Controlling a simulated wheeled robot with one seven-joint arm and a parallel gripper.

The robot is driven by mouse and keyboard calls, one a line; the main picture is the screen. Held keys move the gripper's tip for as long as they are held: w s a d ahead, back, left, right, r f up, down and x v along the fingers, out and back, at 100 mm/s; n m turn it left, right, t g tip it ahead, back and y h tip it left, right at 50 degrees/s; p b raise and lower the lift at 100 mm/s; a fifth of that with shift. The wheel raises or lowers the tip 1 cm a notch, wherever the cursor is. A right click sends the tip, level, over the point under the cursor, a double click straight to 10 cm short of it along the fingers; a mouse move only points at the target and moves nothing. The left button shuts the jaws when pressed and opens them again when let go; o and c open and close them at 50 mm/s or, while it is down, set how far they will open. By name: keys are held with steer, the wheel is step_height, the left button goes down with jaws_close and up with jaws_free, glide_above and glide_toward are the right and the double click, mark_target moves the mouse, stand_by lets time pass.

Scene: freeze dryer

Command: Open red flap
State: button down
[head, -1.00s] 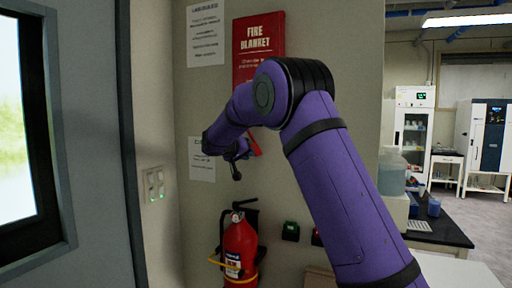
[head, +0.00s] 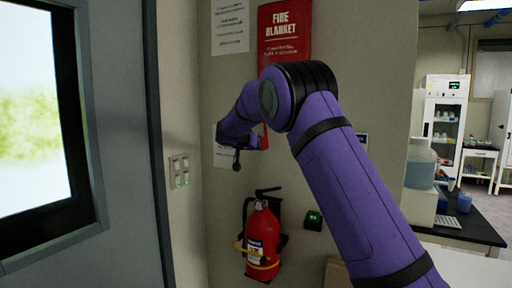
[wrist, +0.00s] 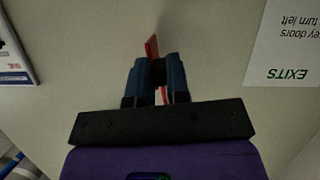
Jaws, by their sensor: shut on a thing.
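A thin red flap (wrist: 152,47) shows in the wrist view, sticking out past and between the two blue fingers of my gripper (wrist: 157,74). The fingers are shut on it, and a sliver of red also shows between them lower down. In the head view a narrow strip of the red flap (head: 265,137) shows beside the end of my purple arm, below a red fire blanket sign (head: 284,35). My arm hides most of the flap and the fingers in the head view.
A red fire extinguisher (head: 262,240) hangs on the wall below my gripper. A grey door with a window (head: 120,130) and wall switches (head: 179,170) are at left. A dark lab bench (head: 465,232) stands at right. Papers are on the wall.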

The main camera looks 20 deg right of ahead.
steer(key=shift+d+r, duration=0.1)
steer(key=shift+d, duration=0.05)
steer(key=c, duration=1.1)
jaws_free()
steer(key=v, duration=1.1)
steer(key=s+d+r+n+g+y, duration=0.1)
steer(key=s+d+n+y, duration=0.15)
steer(key=s, duration=0.95)
steer(key=s+d+r+n+g+y, duration=0.1)
steer(key=s+d+g+y, duration=0.15)
steer(key=s, duration=0.95)
steer(key=s+a+f+n+y, duration=0.1)
steer(key=s+f+n+y, duration=0.1)
steer(key=s, duration=0.7)
steer(key=s+a+f+n+y, duration=0.1)
steer(key=s+f, duration=0.3)
steer(key=s, duration=0.5)
steer(key=s+a+f+n+y, duration=0.2)
steer(key=s+a+f+y, duration=0.1)
steer(key=s, duration=0.7)
steer(key=shift+a+n+t, duration=0.25)
steer(key=shift+n+t, duration=0.1)
steer(key=shift+t, duration=0.1)
